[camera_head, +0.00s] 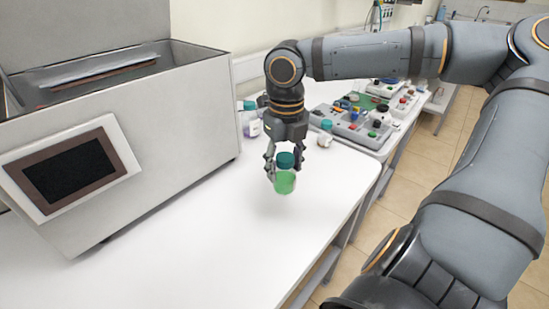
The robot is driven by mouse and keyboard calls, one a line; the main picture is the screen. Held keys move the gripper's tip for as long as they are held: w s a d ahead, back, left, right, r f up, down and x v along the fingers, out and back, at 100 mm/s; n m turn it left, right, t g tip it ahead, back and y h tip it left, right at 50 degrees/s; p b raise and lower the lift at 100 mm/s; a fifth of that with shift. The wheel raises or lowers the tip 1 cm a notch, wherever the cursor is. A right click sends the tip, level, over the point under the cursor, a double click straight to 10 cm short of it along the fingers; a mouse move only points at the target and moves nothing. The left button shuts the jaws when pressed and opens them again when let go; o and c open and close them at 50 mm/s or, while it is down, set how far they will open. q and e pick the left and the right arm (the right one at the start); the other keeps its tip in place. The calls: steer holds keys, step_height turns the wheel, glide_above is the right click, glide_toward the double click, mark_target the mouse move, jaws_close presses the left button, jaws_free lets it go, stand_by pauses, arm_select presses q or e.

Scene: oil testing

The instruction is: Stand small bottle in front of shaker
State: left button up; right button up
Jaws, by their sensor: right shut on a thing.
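A small bottle (284,184) with green contents and a dark teal cap is in my right gripper (284,165). The gripper points down and its fingers are shut around the cap area. The bottle is upright, over the white table; I cannot tell whether its base touches the surface. The shaker (130,150) is the large grey box at the left, with an open top and a dark screen (75,168) on its front. The bottle is to the right of the shaker, apart from it. My left gripper is not in view.
A larger bottle with a teal cap (248,122) stands behind my gripper, beside the shaker. A small white item (325,138) lies to the right. A panel with coloured knobs (365,125) is farther back. The white table (200,240) is clear in front of the shaker.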

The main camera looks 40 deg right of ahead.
steer(key=shift+w+d+f+b, duration=0.3)
steer(key=shift+w+f, duration=0.45)
steer(key=shift+f, duration=0.8)
steer(key=shift+w+d+f+b, duration=0.3)
steer(key=shift+w+f, duration=0.5)
steer(key=shift+f, duration=0.7)
steer(key=shift+w+d+f+b, duration=0.3)
steer(key=shift+w+f, duration=0.45)
steer(key=shift+f, duration=0.8)
steer(key=shift+s, duration=0.1)
steer(key=o, duration=1.3)
steer(key=shift+f, duration=0.1)
step_height(320, 180, up, 12)
steer(key=p, duration=0.3)
steer(key=shift+r, duration=0.2)
